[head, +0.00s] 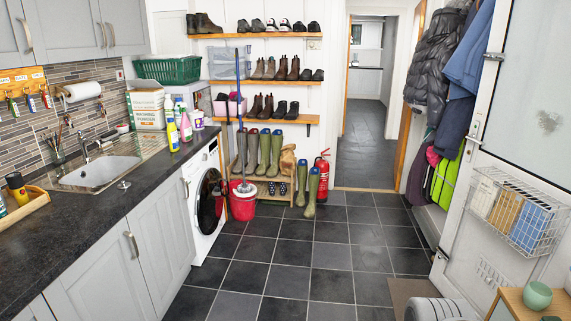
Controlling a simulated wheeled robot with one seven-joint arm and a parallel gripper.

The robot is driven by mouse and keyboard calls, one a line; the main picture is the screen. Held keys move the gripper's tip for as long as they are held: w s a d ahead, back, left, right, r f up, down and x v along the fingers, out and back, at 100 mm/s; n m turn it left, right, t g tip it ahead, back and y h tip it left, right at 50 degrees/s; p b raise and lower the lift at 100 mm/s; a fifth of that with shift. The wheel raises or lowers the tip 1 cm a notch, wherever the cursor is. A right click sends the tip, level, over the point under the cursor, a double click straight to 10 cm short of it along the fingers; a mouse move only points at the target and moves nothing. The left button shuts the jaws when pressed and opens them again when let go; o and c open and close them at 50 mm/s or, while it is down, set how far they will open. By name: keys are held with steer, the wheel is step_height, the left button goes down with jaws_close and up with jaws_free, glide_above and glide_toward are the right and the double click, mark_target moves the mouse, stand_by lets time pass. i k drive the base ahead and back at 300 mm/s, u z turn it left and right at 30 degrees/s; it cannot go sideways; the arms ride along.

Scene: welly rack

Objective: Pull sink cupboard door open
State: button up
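Grey cupboard doors front the base units under the dark worktop (75,222) at the left. The nearer door (95,279) has an upright metal handle (133,244) near its right edge. I cannot tell which door belongs to the sink cupboard. My gripper is not in view.
The tiled floor (280,252) before the cupboards is clear. A white washing machine (207,205) adjoins the farther door. A red mop bucket (243,203) and wellies (312,190) stand beyond. A white door (500,150) and small wooden table (515,302) are at right.

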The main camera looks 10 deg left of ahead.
mark_target(159, 225)
steer(key=u, duration=0.5)
steer(key=i, duration=2.3)
steer(key=u, duration=1.35)
steer(key=i, duration=1.9)
steer(key=u, duration=0.6)
